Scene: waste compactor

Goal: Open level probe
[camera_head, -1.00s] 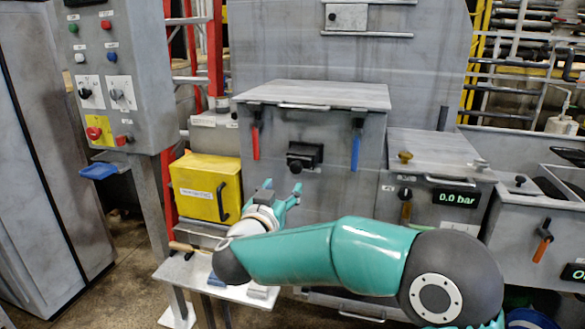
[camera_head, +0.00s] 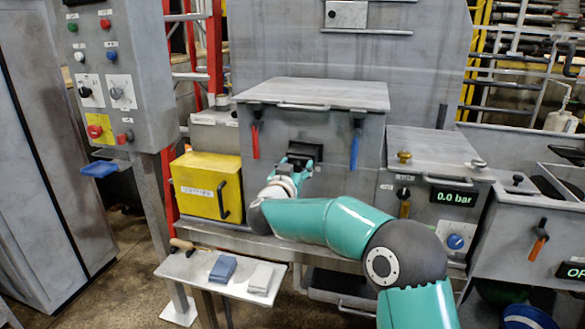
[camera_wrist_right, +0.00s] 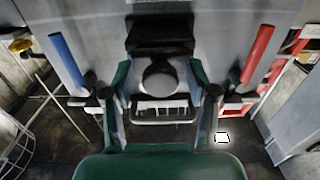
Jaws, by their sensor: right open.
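The black device on the front of the grey cabinet (camera_head: 330,112), likely the level probe (camera_head: 306,149), has a round knob below its box in the right wrist view (camera_wrist_right: 160,80). In the head view my right gripper (camera_head: 298,168) covers its lower part. In the wrist view the right gripper (camera_wrist_right: 159,97) is open, with one green finger on each side of the knob. A gap shows between fingers and knob, and I cannot tell contact. My left gripper is not in view.
A red handle (camera_head: 255,142) and a blue handle (camera_head: 355,148) flank the device. A yellow box (camera_head: 200,178) stands to the left. A small shelf (camera_head: 200,268) below holds a blue block (camera_head: 223,268) and a grey block (camera_head: 260,277). A 0.0 bar display (camera_head: 455,198) is right.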

